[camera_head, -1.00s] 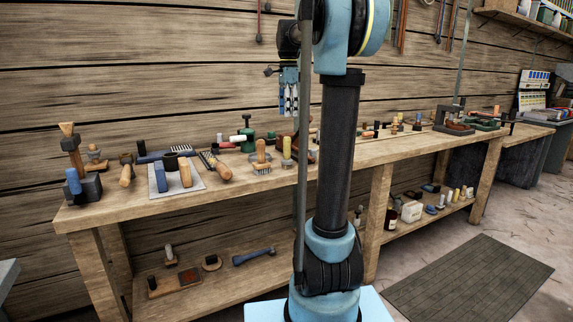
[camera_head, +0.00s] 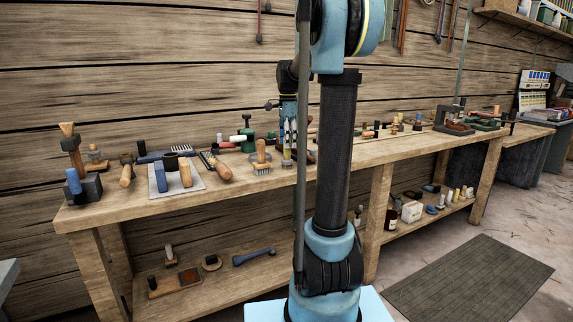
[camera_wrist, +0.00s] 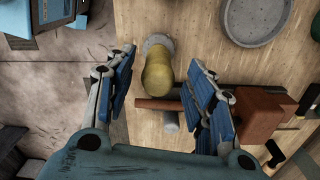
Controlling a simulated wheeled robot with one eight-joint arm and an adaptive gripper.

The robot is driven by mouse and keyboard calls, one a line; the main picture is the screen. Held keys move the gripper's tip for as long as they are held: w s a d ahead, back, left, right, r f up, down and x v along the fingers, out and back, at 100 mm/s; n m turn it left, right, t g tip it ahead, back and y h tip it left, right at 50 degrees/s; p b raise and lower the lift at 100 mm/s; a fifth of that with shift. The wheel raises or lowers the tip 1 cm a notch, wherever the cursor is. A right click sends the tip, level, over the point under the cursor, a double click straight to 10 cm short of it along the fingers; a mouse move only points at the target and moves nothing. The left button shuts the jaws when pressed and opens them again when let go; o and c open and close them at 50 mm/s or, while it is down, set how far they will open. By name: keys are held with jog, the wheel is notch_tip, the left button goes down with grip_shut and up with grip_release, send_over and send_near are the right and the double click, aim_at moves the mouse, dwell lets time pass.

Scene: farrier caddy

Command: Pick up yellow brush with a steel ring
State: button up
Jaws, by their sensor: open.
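The yellow brush (camera_wrist: 158,72) stands near the bench edge in the wrist view, with a pale grey ring or base at its far end. In the head view its yellow handle (camera_head: 287,153) shows just below my gripper (camera_head: 288,140), partly hidden by the fingers. In the wrist view my gripper (camera_wrist: 163,72) is open, with one blue finger on each side of the brush. Gaps show between the brush and both fingers. The steel ring cannot be made out clearly.
A reddish-brown block (camera_wrist: 262,118) and a brown rod (camera_wrist: 158,103) lie close to the right finger. A round grey dish (camera_wrist: 252,20) is at upper right. A wooden-handled brush (camera_head: 261,155) stands to the left on the bench (camera_head: 235,185). Floor shows beyond the bench edge.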

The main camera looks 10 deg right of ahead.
aim_at(287, 152)
jog(key=shift+s+a+f, duration=0.1)
jog(key=shift+f, duration=1.2)
jog(key=shift+a+f, duration=0.1)
jog(key=shift+f, duration=1.15)
jog(key=shift+c, duration=0.6)
grip_shut()
